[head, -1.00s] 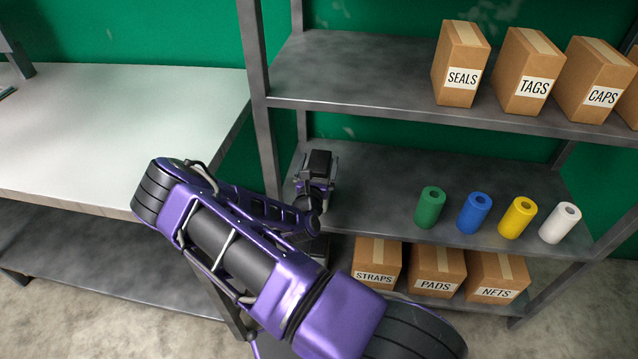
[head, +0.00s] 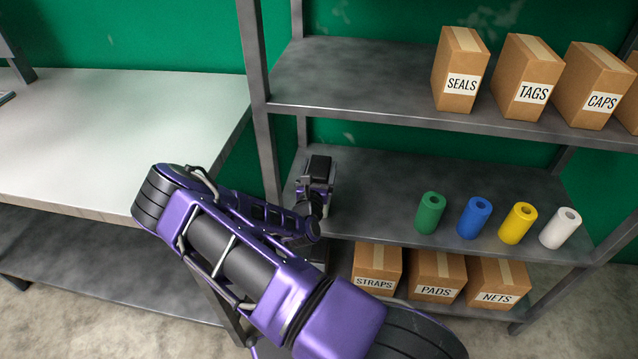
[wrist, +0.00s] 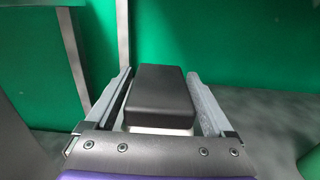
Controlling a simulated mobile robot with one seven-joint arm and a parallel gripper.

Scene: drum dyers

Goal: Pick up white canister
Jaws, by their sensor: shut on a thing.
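A canister with a black rectangular lid (head: 320,166) and a pale body is at the left end of the middle shelf. The wrist view shows the lid (wrist: 160,88) and a strip of the whitish body (wrist: 158,130) under it. My gripper (head: 317,183) is shut on this canister, with one finger along each side. The wrist view shows my gripper (wrist: 162,88) around it. The lower body is hidden, so I cannot tell whether it touches the shelf.
Green (head: 430,213), blue (head: 474,218), yellow (head: 517,224) and white (head: 559,229) rolls stand on the middle shelf (head: 380,190) to the right. A shelf post (head: 265,130) stands close left of my gripper.

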